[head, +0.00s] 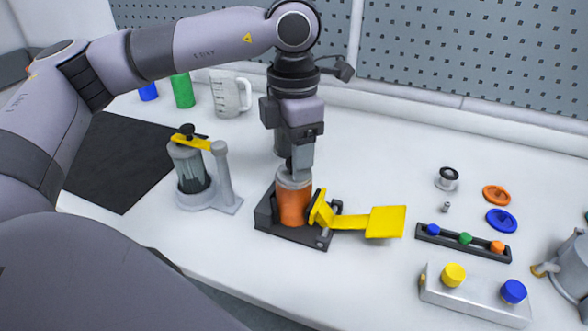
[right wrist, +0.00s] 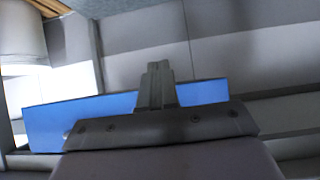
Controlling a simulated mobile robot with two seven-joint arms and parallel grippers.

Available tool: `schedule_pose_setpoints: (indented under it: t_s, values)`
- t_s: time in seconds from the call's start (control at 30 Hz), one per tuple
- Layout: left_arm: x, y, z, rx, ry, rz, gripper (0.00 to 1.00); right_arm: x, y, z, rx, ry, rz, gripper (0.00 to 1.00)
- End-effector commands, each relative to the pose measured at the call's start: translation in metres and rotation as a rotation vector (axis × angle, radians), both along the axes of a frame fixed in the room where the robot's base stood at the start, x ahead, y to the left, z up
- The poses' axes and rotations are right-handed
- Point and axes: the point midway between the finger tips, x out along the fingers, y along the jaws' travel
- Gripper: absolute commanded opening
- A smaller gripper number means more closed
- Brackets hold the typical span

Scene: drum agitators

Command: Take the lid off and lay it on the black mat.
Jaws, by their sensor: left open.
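An orange drum (head: 292,207) stands in a black holder with a yellow paddle-shaped lever (head: 385,222) at its right. A pale grey lid or rim (head: 288,179) tops it, partly hidden by my left gripper. My left gripper (head: 298,170) points down right at the drum's top, open; I cannot tell whether its fingers touch the lid. The black mat (head: 110,165) lies flat at the left of the table, its visible part bare. My right gripper is out of the head view; in the right wrist view its fingers (right wrist: 157,85) are together with nothing visible between them.
A grey stand with a clear jar (head: 190,170) and a yellow bar is between mat and drum. A measuring jug (head: 228,97) and green cylinder (head: 183,90) stand behind. At right are a black rack (head: 463,243), a button box (head: 475,293) and loose discs (head: 501,220).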

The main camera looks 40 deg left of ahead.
Motion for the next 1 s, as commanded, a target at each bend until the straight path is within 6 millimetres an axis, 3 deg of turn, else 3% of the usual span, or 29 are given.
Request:
schedule_pose_setpoints:
  t_s: [0.13, 0.3, 0.33, 0.77, 1.0]
  values:
    - [0.000, 0.000, 0.000, 0.000, 0.000, 0.000, 0.58, 0.000, 0.000, 0.000, 0.000, 0.000, 0.000, 0.00]
    - [0.000, 0.000, 0.000, 0.000, 0.000, 0.000, 0.03, 0.000, 0.000, 0.000, 0.000, 0.001, 0.000, 0.00]
    - [0.000, 0.000, 0.000, 0.000, 0.000, 0.000, 0.00, 0.000, 0.000, 0.000, 0.000, 0.001, 0.000, 0.00]
    - [0.001, -0.001, 0.008, -0.002, -0.003, 0.000, 0.00, 0.000, 0.000, -0.001, 0.000, 0.000, 0.000, 0.00]
    - [0.001, -0.001, 0.045, -0.002, -0.006, -0.001, 0.00, 0.000, 0.000, -0.002, 0.000, 0.000, 0.000, 0.00]
